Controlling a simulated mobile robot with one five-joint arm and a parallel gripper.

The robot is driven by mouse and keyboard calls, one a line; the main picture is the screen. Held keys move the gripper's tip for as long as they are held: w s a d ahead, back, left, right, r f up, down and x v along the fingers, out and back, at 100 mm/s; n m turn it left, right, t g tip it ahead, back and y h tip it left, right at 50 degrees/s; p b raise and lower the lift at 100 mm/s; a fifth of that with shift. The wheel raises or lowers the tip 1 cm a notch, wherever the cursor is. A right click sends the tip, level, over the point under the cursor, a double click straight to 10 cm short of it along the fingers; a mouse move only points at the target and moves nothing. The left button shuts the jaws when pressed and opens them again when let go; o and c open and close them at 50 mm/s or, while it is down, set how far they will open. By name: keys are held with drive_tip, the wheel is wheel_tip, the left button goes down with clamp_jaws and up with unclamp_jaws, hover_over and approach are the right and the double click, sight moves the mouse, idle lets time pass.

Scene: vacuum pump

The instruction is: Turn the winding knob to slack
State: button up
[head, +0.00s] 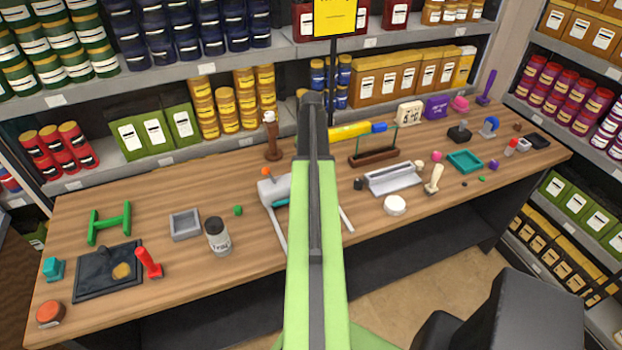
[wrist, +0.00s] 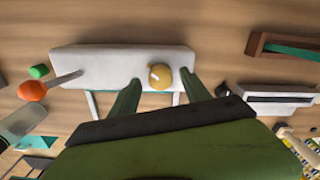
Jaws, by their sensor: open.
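A pale grey-white device (wrist: 95,64) lies across the upper middle of the wrist view. A round yellow-brown knob (wrist: 160,77) with a pale mark sits near its right end. My gripper (wrist: 162,75) is open, with one dark green finger on each side of the knob and a visible gap to it. I cannot tell how far above the knob the fingertips are. A thin lever with an orange ball (wrist: 32,91) sticks out at the device's left. In the head view the device (head: 270,190) is partly hidden by my arm, which also hides the knob and my fingers.
A green block (wrist: 39,71) lies near the orange ball. A dark jar (head: 217,236) and grey tray (head: 185,224) stand left of the device. A grey-white slotted holder (head: 393,180) and brown frame (head: 374,157) stand right of it. Bare wood shows between them.

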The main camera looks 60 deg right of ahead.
drive_tip(key=shift+f+b, duration=0.3)
drive_tip(key=shift+f, duration=0.55)
drive_tip(key=shift+r, duration=0.1)
clamp_jaws()
drive_tip(key=shift+a, duration=0.35)
drive_tip(key=shift+d, duration=0.25)
